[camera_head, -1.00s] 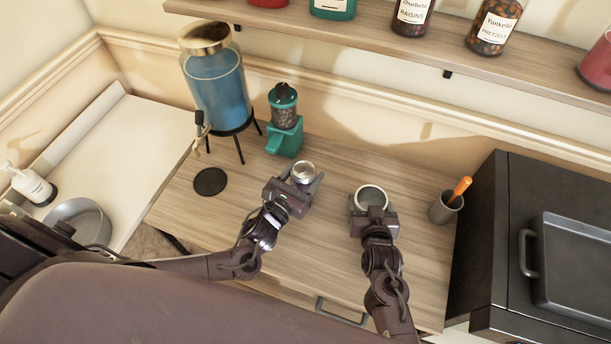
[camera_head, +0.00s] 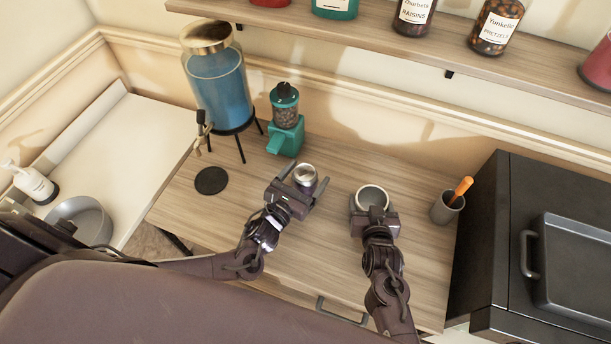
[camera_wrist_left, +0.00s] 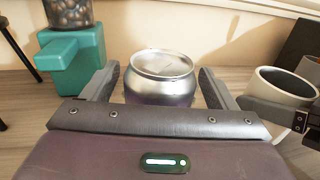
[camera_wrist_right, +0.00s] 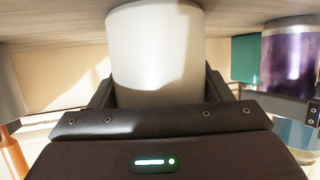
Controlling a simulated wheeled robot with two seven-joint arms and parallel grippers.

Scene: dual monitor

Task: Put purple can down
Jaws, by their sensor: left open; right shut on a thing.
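The purple can (camera_head: 305,176) with a silver top stands upright on the wooden counter. It also shows in the left wrist view (camera_wrist_left: 160,78) and at the right side of the right wrist view (camera_wrist_right: 289,62). My left gripper (camera_head: 302,187) is open, with its fingers on either side of the can and apart from it. My right gripper (camera_head: 374,203) is shut on a white cup (camera_head: 372,195), which fills the middle of the right wrist view (camera_wrist_right: 156,50). The cup's underside is hidden in the head view.
A green dispenser (camera_head: 285,137) and a blue drink jar (camera_head: 218,88) on a stand are behind. A black coaster (camera_head: 211,181) lies at left. A grey holder (camera_head: 447,207) with an orange-handled tool stands beside a black oven (camera_head: 540,240). The counter (camera_head: 240,205) left of the can is clear.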

